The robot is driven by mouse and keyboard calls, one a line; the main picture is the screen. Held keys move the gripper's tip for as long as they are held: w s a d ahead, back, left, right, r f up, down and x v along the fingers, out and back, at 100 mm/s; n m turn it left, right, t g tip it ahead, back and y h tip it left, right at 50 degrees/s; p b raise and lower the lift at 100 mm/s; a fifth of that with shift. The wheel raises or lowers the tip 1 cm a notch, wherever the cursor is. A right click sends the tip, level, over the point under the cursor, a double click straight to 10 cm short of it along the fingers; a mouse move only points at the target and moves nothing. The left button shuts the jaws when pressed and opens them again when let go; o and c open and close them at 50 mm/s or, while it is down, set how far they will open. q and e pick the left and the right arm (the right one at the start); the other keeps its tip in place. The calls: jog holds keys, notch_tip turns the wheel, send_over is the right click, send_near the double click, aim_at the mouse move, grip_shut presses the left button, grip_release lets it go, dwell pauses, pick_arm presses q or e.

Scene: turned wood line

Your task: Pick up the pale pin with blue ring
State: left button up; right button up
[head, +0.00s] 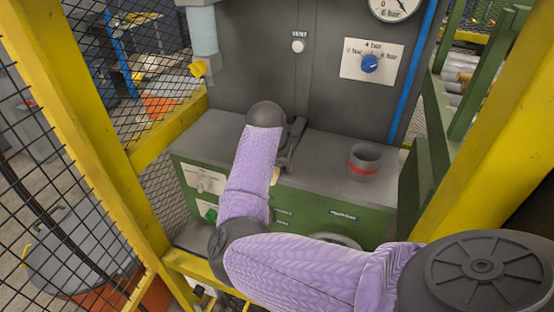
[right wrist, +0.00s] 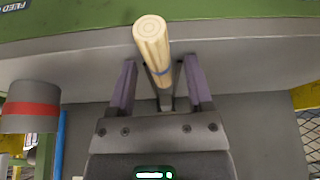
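My left gripper is not in view.
A grey cup with a red band (head: 365,162) stands on the bench top (head: 325,150) to the right of the gripper. A panel with a blue knob (head: 370,64) is behind. Yellow frame posts (head: 95,150) and mesh flank the bench.

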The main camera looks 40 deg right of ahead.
grip_shut()
